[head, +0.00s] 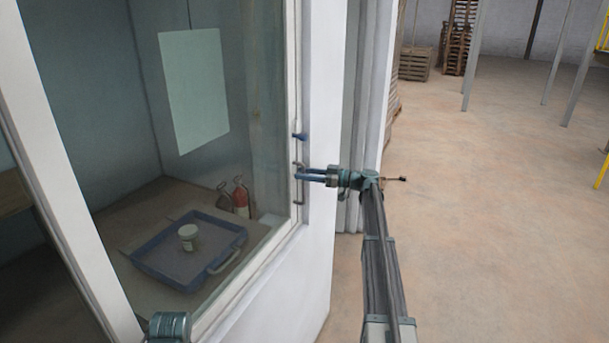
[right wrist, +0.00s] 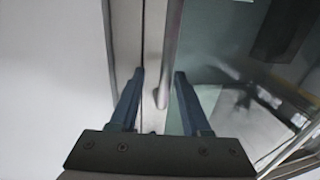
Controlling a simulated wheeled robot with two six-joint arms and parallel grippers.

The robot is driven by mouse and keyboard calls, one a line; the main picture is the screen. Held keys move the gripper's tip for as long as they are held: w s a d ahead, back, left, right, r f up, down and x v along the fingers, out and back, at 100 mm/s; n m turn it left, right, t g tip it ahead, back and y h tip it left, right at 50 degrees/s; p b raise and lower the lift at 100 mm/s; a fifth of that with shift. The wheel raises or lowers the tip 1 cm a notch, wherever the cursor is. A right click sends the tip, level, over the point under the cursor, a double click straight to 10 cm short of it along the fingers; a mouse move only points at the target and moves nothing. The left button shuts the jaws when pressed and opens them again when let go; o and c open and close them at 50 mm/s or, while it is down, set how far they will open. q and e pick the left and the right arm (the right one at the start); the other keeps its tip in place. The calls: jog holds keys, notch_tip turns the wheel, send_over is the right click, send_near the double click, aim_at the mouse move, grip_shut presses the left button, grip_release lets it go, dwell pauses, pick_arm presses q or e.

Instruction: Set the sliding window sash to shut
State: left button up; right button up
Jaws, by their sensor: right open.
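The window sash (head: 265,120) is a glazed pane in a pale frame, filling much of the left of the head view. A thin grey upright handle (head: 298,186) is on its right edge. My right gripper (head: 312,174) reaches in from the right, its blue fingers level with the handle. In the right wrist view the open fingers (right wrist: 159,88) stand on either side of a grey upright bar (right wrist: 162,95), with gaps beside it; I cannot tell whether they touch it. The glass is to the right of the bar there. My left gripper's fingers do not show.
Behind the glass are a blue tray (head: 150,262) holding a white tub (head: 188,237), and a red bottle (head: 240,200). A small blue piece (head: 300,136) sticks out above the handle. Open floor (head: 490,220) lies to the right, with pallets (head: 415,64) far back.

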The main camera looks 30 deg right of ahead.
aim_at(240, 220)
jog(key=shift+a, duration=0.1)
jog(key=s+a, duration=0.6)
jog(key=a, duration=0.2)
jog(key=s+a, duration=0.6)
jog(key=a, duration=0.2)
jog(key=s+a, duration=0.7)
jog(key=a, duration=0.1)
jog(key=v, duration=1.5)
jog(key=shift+s+d, duration=0.2)
jog(key=shift+d, duration=0.2)
dwell(0.6)
dwell(0.3)
